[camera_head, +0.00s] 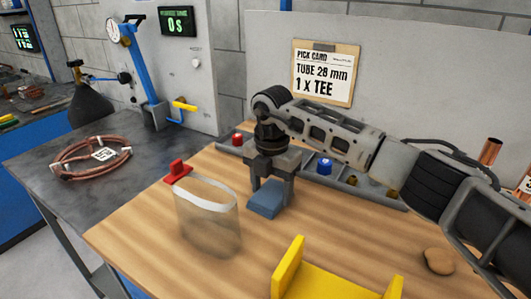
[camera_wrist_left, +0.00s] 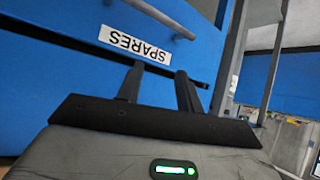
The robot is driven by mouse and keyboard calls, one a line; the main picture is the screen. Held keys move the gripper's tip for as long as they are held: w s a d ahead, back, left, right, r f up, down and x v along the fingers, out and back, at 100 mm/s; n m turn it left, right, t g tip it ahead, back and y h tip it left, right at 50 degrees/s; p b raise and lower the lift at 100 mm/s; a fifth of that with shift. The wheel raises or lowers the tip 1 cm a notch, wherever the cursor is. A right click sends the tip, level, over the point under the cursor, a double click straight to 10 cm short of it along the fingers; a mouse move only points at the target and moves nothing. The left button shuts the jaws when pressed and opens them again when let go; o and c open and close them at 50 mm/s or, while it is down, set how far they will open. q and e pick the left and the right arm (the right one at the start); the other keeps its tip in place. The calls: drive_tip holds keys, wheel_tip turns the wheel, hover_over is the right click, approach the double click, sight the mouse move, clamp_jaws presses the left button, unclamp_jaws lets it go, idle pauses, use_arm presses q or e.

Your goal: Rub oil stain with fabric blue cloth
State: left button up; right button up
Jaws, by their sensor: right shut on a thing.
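The blue cloth (camera_head: 264,203) is a small folded block low between the fingers of my right gripper (camera_head: 268,201), in the middle of the wooden bench top. The right gripper points down and is shut on the cloth. I cannot tell whether the cloth touches the wood. A brown, rounded patch that looks like the oil stain (camera_head: 438,262) lies on the bench at the lower right, apart from the gripper and below my right forearm. My left gripper (camera_wrist_left: 159,70) shows only in the left wrist view, its fingers apart with nothing between them, in front of a blue drawer front.
A clear container (camera_head: 207,217) with a red piece (camera_head: 178,171) beside its rim stands left of the cloth. A yellow holder (camera_head: 340,285) stands at the front. A grey parts tray (camera_head: 343,183) lies behind. A copper coil (camera_head: 90,157) lies on the dark table at left.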

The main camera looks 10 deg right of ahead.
wheel_tip(320, 180, up, 4)
drive_tip(key=shift+f+p, duration=0.2)
drive_tip(key=shift+p, duration=0.7)
drive_tip(key=shift+r, duration=0.35)
drive_tip(key=shift+r+p, duration=1.45)
drive_tip(key=shift+r, duration=0.3)
use_arm(q)
drive_tip(key=shift+a+r, duration=0.15)
drive_tip(key=shift+r, duration=0.4)
drive_tip(key=shift+a+r, duration=0.15)
drive_tip(key=shift+r, duration=0.4)
use_arm(e)
drive_tip(key=shift+r, duration=0.15)
use_arm(q)
drive_tip(key=shift+s, duration=0.1)
